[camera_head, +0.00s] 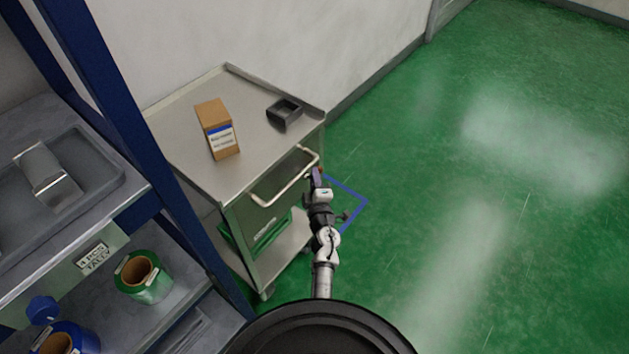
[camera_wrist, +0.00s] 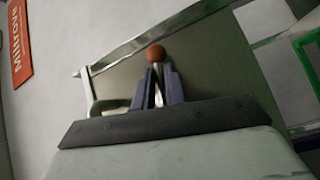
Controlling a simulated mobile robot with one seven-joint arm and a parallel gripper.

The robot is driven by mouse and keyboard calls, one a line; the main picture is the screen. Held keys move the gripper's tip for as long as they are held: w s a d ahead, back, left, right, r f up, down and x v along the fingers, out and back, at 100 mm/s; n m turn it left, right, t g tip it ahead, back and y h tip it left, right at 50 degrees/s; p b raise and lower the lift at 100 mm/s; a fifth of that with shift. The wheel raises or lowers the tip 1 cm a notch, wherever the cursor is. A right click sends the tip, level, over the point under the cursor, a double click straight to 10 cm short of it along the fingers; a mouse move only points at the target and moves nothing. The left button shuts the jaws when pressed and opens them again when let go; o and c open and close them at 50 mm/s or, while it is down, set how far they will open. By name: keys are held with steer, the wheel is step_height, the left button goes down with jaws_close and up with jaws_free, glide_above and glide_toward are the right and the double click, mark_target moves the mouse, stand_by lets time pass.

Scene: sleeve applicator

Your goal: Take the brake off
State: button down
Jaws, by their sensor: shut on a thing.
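The grey trolley (camera_head: 185,125) stands against the wall, with a pale bar handle (camera_head: 285,190) at its near end. My gripper (camera_head: 316,178) is at the right end of this handle, beside the trolley's corner. In the wrist view my gripper (camera_wrist: 157,78) is shut on a thin brake lever (camera_wrist: 158,94) with an orange-brown ball knob (camera_wrist: 156,53). The knob sticks out just beyond the fingertips. The trolley's edge and handle (camera_wrist: 97,105) show behind the fingers. The lever is mostly hidden by the gripper in the head view. The brake's state cannot be told.
A brown box (camera_head: 213,122) and a small dark tray (camera_head: 284,114) sit on the trolley top. A green crate (camera_head: 268,232) is on its lower shelf. A blue-posted rack (camera_head: 135,120) stands close at left. A blue line (camera_head: 350,190) marks the floor. Green floor at right is clear.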

steer(key=shift+d+r+n+t+y+b, duration=0.15)
steer(key=shift+n+t+b, duration=0.3)
steer(key=shift+b, duration=1.25)
steer(key=shift+a+n+t+y+b, duration=0.15)
steer(key=shift+n+t+b, duration=0.3)
steer(key=shift+b, duration=1.25)
steer(key=shift+d, duration=0.1)
steer(key=c, duration=1.5)
jaws_free()
steer(key=shift+o, duration=0.2)
